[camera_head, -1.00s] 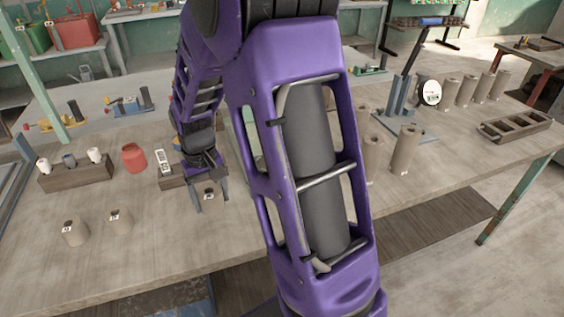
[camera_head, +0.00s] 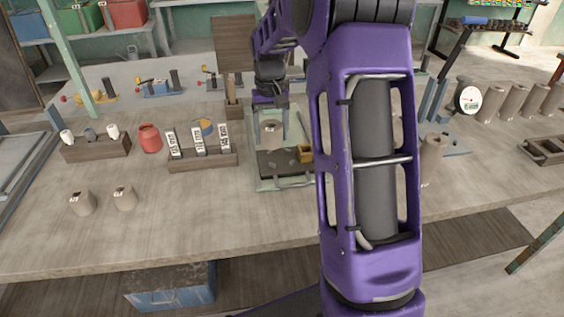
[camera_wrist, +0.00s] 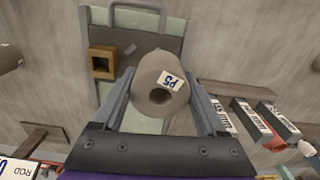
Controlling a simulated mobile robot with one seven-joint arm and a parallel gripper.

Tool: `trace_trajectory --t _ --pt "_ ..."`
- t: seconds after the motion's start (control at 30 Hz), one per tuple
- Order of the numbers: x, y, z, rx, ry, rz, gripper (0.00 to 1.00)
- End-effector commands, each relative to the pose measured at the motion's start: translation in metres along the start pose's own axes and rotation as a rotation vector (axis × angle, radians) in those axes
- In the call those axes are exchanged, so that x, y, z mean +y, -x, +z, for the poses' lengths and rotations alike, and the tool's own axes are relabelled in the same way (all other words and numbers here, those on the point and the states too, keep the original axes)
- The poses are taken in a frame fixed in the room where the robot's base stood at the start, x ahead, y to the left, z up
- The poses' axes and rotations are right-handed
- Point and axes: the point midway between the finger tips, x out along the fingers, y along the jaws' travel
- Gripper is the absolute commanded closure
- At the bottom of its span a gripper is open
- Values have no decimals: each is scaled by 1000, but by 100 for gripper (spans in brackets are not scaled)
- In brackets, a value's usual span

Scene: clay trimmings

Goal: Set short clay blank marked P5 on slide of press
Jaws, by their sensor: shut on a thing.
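The short clay blank (camera_wrist: 160,68) is a grey-brown cylinder with a hole in its end and a white tag reading P5. My gripper (camera_head: 271,124) is shut on it, a finger on each side, and it also shows in the head view (camera_head: 271,133). The press (camera_head: 262,182) is a pale green frame with a dark slide plate (camera_head: 275,168), a front handle and a small brass square block (camera_head: 305,154). The blank is over the press, left of the block in the head view. Whether it touches the plate cannot be told. My arm hides the press's right side.
A wooden rack (camera_head: 205,161) with several labelled strips stands left of the press. Two short blanks (camera_head: 81,203) (camera_head: 125,198) stand at front left.

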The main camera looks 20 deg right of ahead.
Motion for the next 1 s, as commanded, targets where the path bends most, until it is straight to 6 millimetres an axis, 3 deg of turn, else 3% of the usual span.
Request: trace_trajectory --t 0.1,0.23,0.43,0.67,0.9,1.0 --pt "18 12 -17 3 -33 -1 99" --pt "28 14 -24 -1 -49 -1 99" --pt "30 -17 -25 -3 -53 0 99" --pt "30 -36 -25 -1 -53 0 99" --pt "30 -74 -24 -3 -52 0 99" --pt "29 -80 -25 1 -51 0 99"
